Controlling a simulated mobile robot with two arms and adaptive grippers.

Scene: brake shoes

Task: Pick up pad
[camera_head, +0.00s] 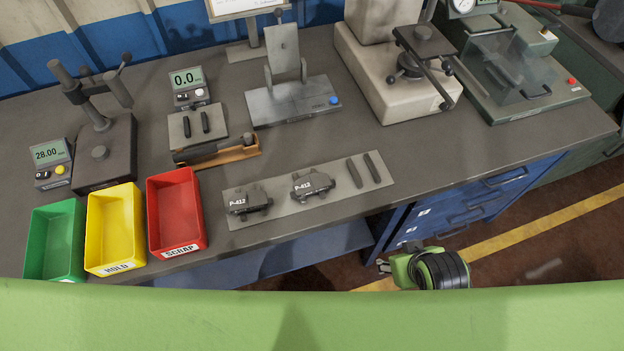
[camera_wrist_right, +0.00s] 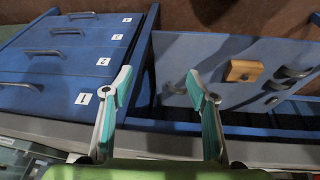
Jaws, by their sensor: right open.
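Two dark pads marked P-412, a left one (camera_head: 249,202) and a right one (camera_head: 313,184), lie on a grey mat (camera_head: 285,203) near the bench's front edge. Two slim dark strips (camera_head: 363,171) lie on the mat's right end. My right gripper (camera_head: 384,266) is in front of the bench, low and to the right of the mat, apart from the pads. In the right wrist view its two fingers (camera_wrist_right: 160,88) are spread with nothing between them. My left gripper is not in view.
Green (camera_head: 52,240), yellow (camera_head: 115,228) and red (camera_head: 176,212) bins stand at the bench's left front.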

